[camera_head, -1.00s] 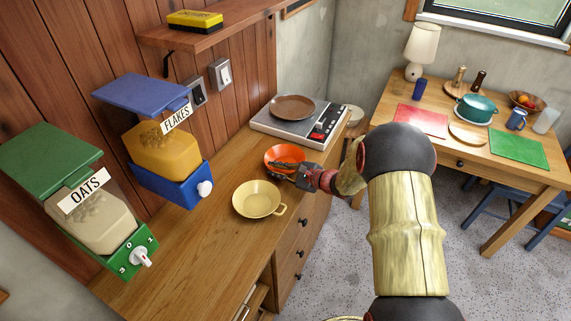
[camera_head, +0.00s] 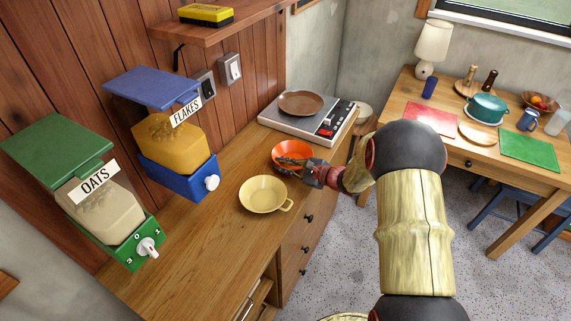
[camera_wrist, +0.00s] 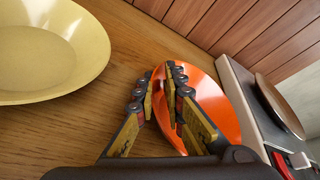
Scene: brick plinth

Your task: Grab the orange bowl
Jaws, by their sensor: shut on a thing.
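The orange bowl (camera_head: 291,148) is on the wooden counter between the cream pan and the hot plate. It also shows in the wrist view (camera_wrist: 222,97). My gripper (camera_head: 290,160) reaches in from the right. In the wrist view my gripper (camera_wrist: 172,77) has its two dark, yellow-sided fingers at the bowl's near side, shut on its wall. The fingers cover part of the bowl. I cannot tell whether the bowl's base touches the counter.
The cream pan (camera_head: 263,193) sits close in front of the bowl. The hot plate (camera_head: 304,122) with a brown plate (camera_head: 301,103) is behind it. The flakes dispenser (camera_head: 170,140) and oats dispenser (camera_head: 95,205) stand left. A laid table (camera_head: 482,130) is at right.

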